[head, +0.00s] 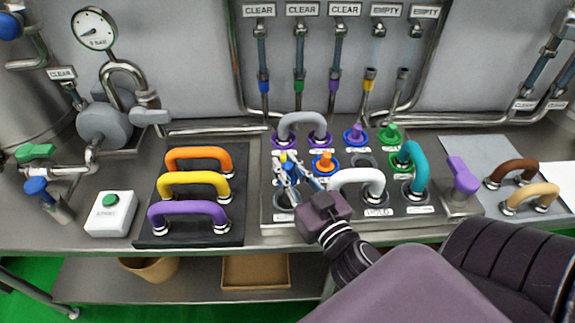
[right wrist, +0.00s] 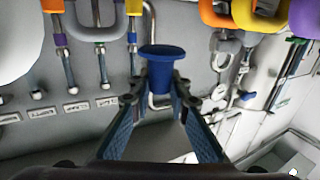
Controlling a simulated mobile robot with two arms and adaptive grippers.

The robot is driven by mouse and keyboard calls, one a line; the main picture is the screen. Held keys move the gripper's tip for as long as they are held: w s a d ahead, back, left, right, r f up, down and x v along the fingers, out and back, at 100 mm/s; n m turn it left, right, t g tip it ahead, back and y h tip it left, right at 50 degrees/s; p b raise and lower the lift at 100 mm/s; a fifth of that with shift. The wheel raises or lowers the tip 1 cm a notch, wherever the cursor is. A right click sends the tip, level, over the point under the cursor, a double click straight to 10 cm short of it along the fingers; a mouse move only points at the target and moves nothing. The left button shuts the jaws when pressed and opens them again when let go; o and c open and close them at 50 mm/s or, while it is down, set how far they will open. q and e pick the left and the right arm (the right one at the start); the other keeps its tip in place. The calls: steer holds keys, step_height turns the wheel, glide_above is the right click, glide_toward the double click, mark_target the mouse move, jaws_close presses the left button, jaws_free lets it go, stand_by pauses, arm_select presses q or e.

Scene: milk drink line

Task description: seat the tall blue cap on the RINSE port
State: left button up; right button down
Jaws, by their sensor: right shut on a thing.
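The tall blue cap (right wrist: 162,73) is held between the fingertips of my right gripper (right wrist: 160,95) in the right wrist view. Its wide disc end points away from the gripper. In the head view my right gripper (head: 292,170) is over the left part of the port panel (head: 268,218), and its fingers largely hide the cap. The fingers also cover part of the left ports. I cannot tell whether the cap touches a port. No RINSE label is readable; one front label reads HOLD. My left gripper is not in view.
Grey (head: 302,122), white (head: 358,180) and teal (head: 417,165) handles stand around the gripper on the panel. Orange (head: 323,158), purple-ringed blue (head: 355,134) and green (head: 391,134) caps sit there too. A black mat (head: 145,232) with several handles lies to the left.

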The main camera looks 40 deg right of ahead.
step_height(320, 180, down, 2)
steer(key=shift+f+b, duration=0.15)
steer(key=shift+b, duration=0.65)
step_height(320, 180, down, 6)
steer(key=b, duration=0.5)
steer(key=shift+r, duration=0.25)
steer(key=c, duration=1.7)
jaws_free()
steer(key=shift+c, duration=0.2)
steer(key=shift+s, duration=0.1)
steer(key=shift+s+a, duration=0.25)
steer(key=shift+s, duration=1.6)
steer(key=shift+s+a, duration=0.2)
steer(key=shift+s, duration=1.6)
